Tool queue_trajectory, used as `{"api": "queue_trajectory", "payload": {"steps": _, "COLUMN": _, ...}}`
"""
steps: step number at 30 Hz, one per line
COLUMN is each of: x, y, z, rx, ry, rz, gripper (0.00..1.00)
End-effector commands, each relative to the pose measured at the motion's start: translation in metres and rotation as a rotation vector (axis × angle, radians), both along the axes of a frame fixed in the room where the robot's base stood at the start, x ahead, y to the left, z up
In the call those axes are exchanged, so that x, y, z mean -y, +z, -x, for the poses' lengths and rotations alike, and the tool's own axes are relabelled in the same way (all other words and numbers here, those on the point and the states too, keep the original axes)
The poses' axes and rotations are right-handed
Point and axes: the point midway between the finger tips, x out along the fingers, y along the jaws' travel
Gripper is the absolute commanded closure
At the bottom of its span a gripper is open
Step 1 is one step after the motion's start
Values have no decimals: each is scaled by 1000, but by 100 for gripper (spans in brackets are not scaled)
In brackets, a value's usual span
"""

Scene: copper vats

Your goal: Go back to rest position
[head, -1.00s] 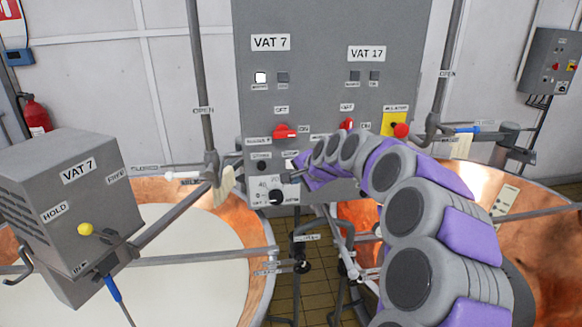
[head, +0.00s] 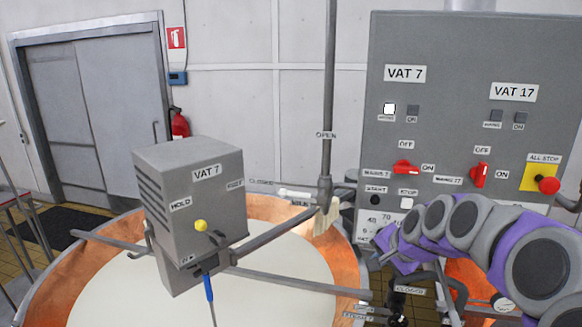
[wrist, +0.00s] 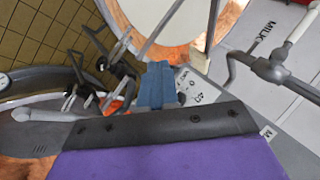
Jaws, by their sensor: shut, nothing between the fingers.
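My gripper (head: 384,240) is at the end of my purple and grey arm, in front of the lower edge of the grey control panel (head: 455,130). In the wrist view its dark blue fingers (wrist: 159,84) are together with nothing between them. The panel has red switches for VAT 7 (head: 405,168) and VAT 17 (head: 480,175), and a red all-stop button (head: 549,185) on a yellow plate. The white lamp (head: 389,109) under VAT 7 is lit. My arm hides the panel's lower right part.
A copper vat (head: 285,208) of white liquid stands at left, with a grey VAT 7 box (head: 190,215) and bars over it. A vertical pipe (head: 330,90) rises between box and panel. A grey door (head: 90,115) and a fire extinguisher (head: 180,124) are behind.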

Motion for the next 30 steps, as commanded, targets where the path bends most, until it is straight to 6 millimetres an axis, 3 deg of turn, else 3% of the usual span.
{"api": "queue_trajectory", "payload": {"steps": 1, "x": -23, "y": -25, "z": 27, "rx": -37, "ry": 81, "rz": 39, "gripper": 100}}
{"api": "queue_trajectory", "payload": {"steps": 3, "x": -46, "y": -47, "z": 62, "rx": -88, "ry": 186, "rz": 97, "gripper": 100}}
{"api": "queue_trajectory", "payload": {"steps": 8, "x": -80, "y": -106, "z": 151, "rx": -229, "ry": 413, "rz": 216, "gripper": 100}}
{"api": "queue_trajectory", "payload": {"steps": 12, "x": -89, "y": -156, "z": 233, "rx": -354, "ry": 582, "rz": 311, "gripper": 100}}
{"api": "queue_trajectory", "payload": {"steps": 18, "x": -82, "y": -217, "z": 335, "rx": -526, "ry": 763, "rz": 395, "gripper": 100}}
{"api": "queue_trajectory", "payload": {"steps": 21, "x": -77, "y": -234, "z": 368, "rx": -586, "ry": 814, "rz": 411, "gripper": 100}}
{"api": "queue_trajectory", "payload": {"steps": 24, "x": -75, "y": -244, "z": 387, "rx": -620, "ry": 843, "rz": 418, "gripper": 100}}
{"api": "queue_trajectory", "payload": {"steps": 30, "x": -73, "y": -245, "z": 395, "rx": -634, "ry": 856, "rz": 421, "gripper": 100}}
